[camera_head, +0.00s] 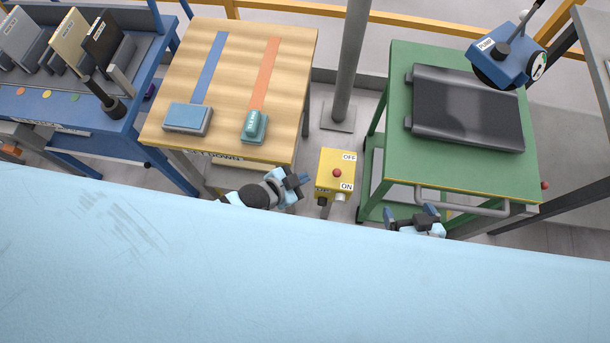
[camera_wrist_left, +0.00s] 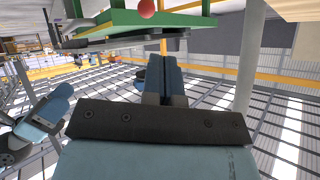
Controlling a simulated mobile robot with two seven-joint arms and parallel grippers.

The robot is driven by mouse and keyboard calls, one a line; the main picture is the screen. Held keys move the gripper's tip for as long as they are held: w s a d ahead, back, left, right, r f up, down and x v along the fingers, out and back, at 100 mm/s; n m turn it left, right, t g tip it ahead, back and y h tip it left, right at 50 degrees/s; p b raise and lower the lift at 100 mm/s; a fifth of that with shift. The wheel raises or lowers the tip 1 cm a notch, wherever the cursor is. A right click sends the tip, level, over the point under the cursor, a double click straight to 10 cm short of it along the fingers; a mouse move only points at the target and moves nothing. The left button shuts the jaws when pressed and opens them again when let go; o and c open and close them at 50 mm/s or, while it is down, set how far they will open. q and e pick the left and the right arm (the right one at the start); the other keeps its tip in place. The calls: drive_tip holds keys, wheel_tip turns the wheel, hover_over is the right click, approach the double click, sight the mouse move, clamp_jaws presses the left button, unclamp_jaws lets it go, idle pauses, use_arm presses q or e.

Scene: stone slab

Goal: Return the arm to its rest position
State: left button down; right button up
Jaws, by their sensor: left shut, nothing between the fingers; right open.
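My left gripper (camera_head: 303,179) is in the head view, in front of the wooden table's right front corner and left of the yellow button box. It is shut and empty. In the left wrist view its two blue fingers (camera_wrist_left: 164,72) lie together with nothing between them. My right gripper (camera_head: 411,215) is at the front of the green cart, near its grey handle. Its fingers are apart and nothing shows between them. Most of both arms is hidden in the head view.
A yellow OFF/ON box (camera_head: 337,175) with a red button stands between the wooden table (camera_head: 180,70) and the green cart (camera_head: 390,170). A dark slab (camera_head: 467,108) lies on the cart. A blue and a teal block (camera_head: 255,126) rest on the wooden table. A grey post (camera_head: 350,65) stands behind the box.

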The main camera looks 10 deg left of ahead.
use_arm(q)
drive_tip(key=shift+w+d, duration=0.1)
idle(0.3)
drive_tip(key=s+a+r+n+t+y, duration=0.1)
drive_tip(key=s+a+r+n+y, duration=0.1)
drive_tip(key=a, duration=0.5)
drive_tip(key=s+a+r+n+t+y, duration=0.1)
drive_tip(key=s+a+r+n+y, duration=0.2)
drive_tip(key=s+a+r+n, duration=0.2)
drive_tip(key=shift+a+r+n+t, duration=0.2)
drive_tip(key=shift+a+n+t, duration=0.1)
drive_tip(key=shift+a+n, duration=0.65)
drive_tip(key=shift+w+d, duration=0.1)
